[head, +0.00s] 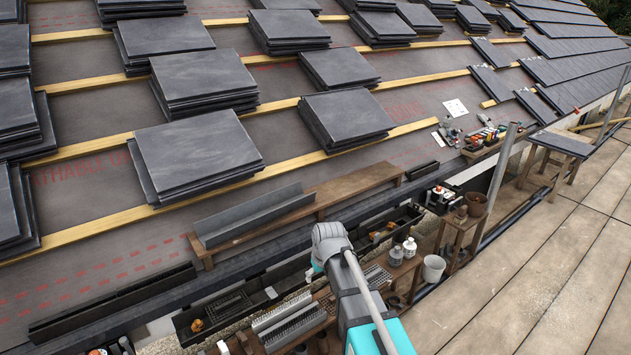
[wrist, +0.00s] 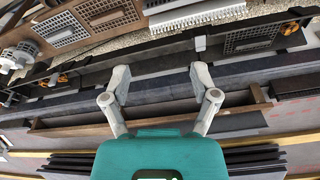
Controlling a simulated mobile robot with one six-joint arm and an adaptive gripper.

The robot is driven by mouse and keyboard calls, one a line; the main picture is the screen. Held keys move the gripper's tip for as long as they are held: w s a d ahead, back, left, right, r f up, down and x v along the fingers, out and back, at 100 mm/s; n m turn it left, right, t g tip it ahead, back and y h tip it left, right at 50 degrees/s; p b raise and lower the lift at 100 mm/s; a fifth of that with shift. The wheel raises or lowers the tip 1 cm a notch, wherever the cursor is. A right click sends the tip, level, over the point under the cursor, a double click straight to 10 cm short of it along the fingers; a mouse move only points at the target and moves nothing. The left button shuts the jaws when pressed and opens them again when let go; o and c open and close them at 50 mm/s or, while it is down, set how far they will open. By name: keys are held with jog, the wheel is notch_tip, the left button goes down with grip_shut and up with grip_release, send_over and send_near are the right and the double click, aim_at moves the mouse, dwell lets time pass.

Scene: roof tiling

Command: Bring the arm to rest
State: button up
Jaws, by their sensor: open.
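My gripper (wrist: 161,83) shows in the wrist view with its two grey fingers spread apart and nothing between them. It hangs over the eave, with the dark gutter and a wooden plank frame beyond the fingers. In the head view my arm reaches up from the bottom centre to the roof's lower edge; the fingers are mostly hidden there behind the wrist.
Stacks of dark slates (head: 202,77) lie on battens across the roof. A wooden plank (head: 358,187) and a grey metal channel (head: 255,215) lie near the eave. A workbench with vents (head: 292,321) and bottles stands below. The scaffold deck (head: 540,240) at right is mostly clear.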

jog(key=s+d+m+g+h, duration=0.15)
jog(key=s+d+m, duration=0.35)
jog(key=s+d, duration=1.05)
notch_tip(320, 180, up, 29)
jog(key=w+p, duration=0.1)
jog(key=p, duration=2.8)
jog(key=shift+d+g, duration=0.35)
jog(key=shift+g, duration=0.1)
jog(key=shift+f, duration=0.15)
jog(key=shift+c, duration=1.4)
